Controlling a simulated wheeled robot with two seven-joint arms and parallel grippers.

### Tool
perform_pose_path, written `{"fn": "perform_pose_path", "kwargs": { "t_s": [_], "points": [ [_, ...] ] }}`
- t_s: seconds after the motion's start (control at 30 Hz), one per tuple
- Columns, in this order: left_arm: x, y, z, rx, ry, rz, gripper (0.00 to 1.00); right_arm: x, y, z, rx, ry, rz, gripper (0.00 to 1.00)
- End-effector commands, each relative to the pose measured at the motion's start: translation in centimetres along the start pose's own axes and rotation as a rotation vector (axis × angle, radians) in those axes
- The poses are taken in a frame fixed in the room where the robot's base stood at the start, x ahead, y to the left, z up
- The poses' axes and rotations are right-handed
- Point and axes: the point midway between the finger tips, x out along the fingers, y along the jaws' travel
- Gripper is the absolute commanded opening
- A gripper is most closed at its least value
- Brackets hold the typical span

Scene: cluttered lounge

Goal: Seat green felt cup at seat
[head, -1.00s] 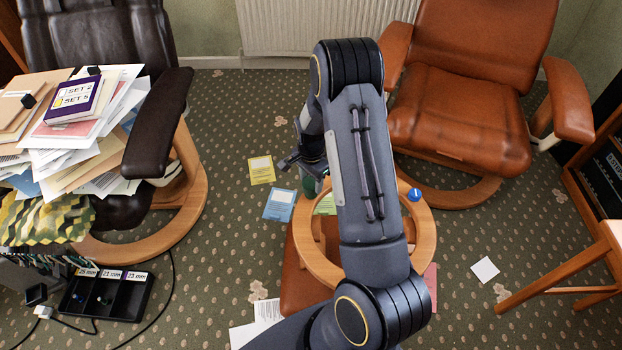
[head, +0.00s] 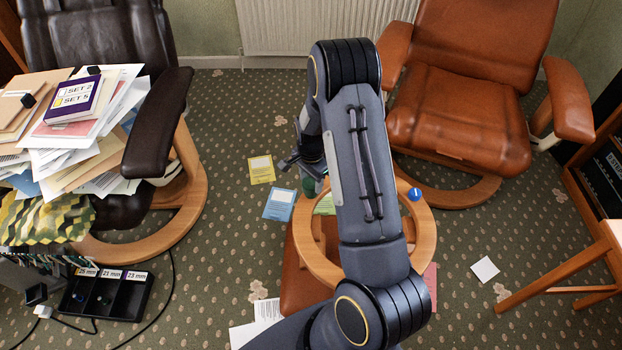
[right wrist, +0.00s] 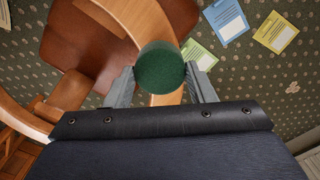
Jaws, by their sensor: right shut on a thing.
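The green felt cup (right wrist: 160,68) is a short round piece with a dark green felt face. In the right wrist view it sits between the two fingers of my right gripper (right wrist: 161,86), which is shut on it. In the head view my right gripper (head: 305,170) is partly hidden by my arm, and a bit of the green cup (head: 309,187) shows below it. The cup is near the far left side of a wooden ring (head: 427,240) on an upturned brown leather footstool. I cannot tell whether cup and ring touch. My left gripper is not in view.
A small blue cup (head: 415,194) sits on the ring's right side. Yellow (head: 262,170) and blue (head: 279,205) cards lie on the carpet. A black sorting tray (head: 133,298) is at lower left. Two recliners stand behind. My arm hides much of the footstool.

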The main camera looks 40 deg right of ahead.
Motion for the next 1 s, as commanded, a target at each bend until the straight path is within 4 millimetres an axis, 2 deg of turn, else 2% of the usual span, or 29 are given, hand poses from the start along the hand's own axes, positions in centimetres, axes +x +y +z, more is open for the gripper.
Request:
{"fn": "perform_pose_path", "kwargs": {
  "t_s": [1.0],
  "points": [
    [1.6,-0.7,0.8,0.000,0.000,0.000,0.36,2.7,0.0,0.0,0.000,0.001,0.000,0.29]
  ]
}}
